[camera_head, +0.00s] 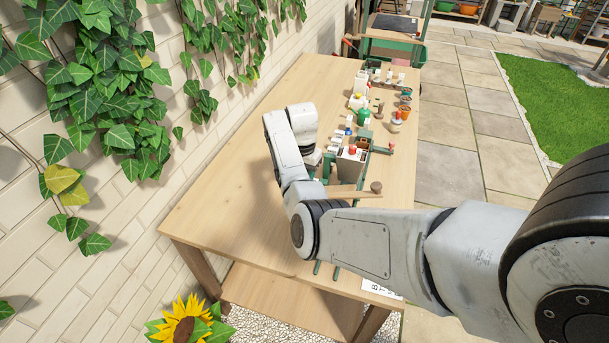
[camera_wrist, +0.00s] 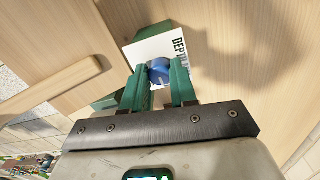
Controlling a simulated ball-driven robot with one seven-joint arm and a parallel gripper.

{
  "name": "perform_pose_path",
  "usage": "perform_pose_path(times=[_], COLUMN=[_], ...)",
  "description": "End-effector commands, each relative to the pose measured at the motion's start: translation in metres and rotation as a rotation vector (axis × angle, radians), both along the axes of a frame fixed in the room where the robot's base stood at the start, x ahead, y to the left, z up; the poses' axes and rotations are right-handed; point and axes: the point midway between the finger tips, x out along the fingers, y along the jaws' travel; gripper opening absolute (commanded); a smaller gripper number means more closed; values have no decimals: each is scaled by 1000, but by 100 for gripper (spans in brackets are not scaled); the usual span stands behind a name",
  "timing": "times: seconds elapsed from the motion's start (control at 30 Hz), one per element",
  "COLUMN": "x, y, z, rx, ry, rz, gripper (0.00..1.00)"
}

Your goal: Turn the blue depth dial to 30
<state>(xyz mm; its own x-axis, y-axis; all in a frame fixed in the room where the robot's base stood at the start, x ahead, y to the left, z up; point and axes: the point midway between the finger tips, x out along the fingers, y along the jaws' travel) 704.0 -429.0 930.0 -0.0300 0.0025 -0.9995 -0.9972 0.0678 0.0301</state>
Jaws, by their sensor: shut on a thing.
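The blue depth dial (camera_wrist: 159,71) sits on a white plate (camera_wrist: 150,46) marked with letters that begin "DEPTH". My gripper (camera_wrist: 160,82) has its two green fingers on either side of the dial and is shut on it. The dial's pointer and most of its scale are hidden, so I cannot read its setting.
The wooden table (camera_head: 240,185) carries several small pots, bottles and boxes toward its far right side. A wooden bar with a round knob (camera_head: 376,187) lies close to my arm. The table's left part is clear, beside a brick wall (camera_head: 150,195) with ivy.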

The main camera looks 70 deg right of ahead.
Motion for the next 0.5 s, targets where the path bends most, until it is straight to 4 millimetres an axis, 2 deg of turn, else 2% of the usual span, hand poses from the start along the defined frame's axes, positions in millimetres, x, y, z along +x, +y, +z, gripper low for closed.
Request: perform_pose_path(times=[0.37, 0.4, 0.5], x=[1, 1, 1], y=[0, 0, 0], z=[1, 1, 1], rx=[-2, -2, -2], ry=[-2, -2, -2], rz=[6, 6, 5], gripper=[0, 29, 38])
